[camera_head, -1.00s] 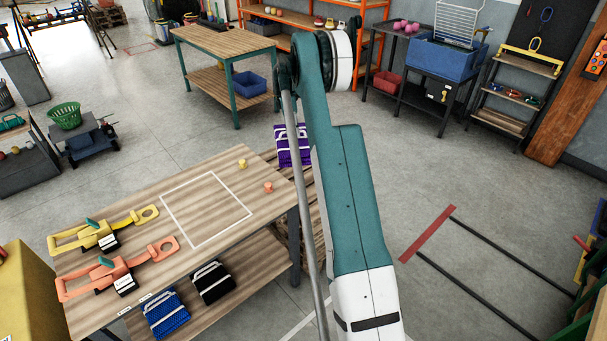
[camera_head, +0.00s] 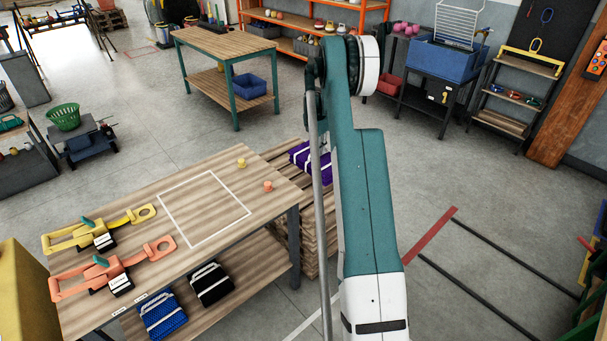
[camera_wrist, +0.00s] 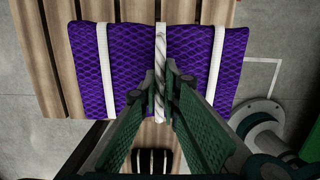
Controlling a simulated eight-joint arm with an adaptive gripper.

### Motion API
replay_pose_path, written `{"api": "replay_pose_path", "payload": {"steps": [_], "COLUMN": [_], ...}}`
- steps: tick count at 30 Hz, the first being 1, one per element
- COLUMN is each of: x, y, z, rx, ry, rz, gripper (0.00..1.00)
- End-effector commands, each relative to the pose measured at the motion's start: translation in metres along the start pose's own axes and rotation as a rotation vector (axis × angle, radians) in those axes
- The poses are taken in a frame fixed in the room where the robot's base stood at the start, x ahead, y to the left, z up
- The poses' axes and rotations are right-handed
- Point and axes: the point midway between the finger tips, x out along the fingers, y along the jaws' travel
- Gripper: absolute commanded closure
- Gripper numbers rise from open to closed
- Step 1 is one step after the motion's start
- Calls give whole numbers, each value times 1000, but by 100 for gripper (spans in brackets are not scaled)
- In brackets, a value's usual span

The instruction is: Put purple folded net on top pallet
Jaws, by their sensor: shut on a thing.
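The purple folded net (camera_head: 302,154) with white straps is at the stack of pallets behind the table, partly hidden by my arm in the head view. In the wrist view the net (camera_wrist: 100,70) lies flat across the frame over the wooden slats of the top pallet (camera_wrist: 42,60). My gripper (camera_wrist: 168,78) is shut on the middle white strap of the net. The top pallet (camera_head: 281,164) also shows in the head view. I cannot tell whether the net's underside touches the slats. My gripper is hidden behind my arm in the head view.
The wooden table (camera_head: 150,215) beside the pallets holds yellow and orange tools and two small pegs. Its lower shelf holds a blue net (camera_head: 162,315) and a black net (camera_head: 211,284). Floor is open to the right, with a red-marked line (camera_head: 437,235).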

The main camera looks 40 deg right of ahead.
Motion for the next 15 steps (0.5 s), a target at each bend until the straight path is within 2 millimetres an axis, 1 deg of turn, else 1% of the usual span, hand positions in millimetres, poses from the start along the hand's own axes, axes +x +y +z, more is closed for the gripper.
{"api": "replay_pose_path", "payload": {"steps": [11,15], "x": [0,6], "y": [0,0], "z": [0,0], "rx": [-2,-2], "ry": [0,0], "rz": [0,0], "gripper": [100,100]}}
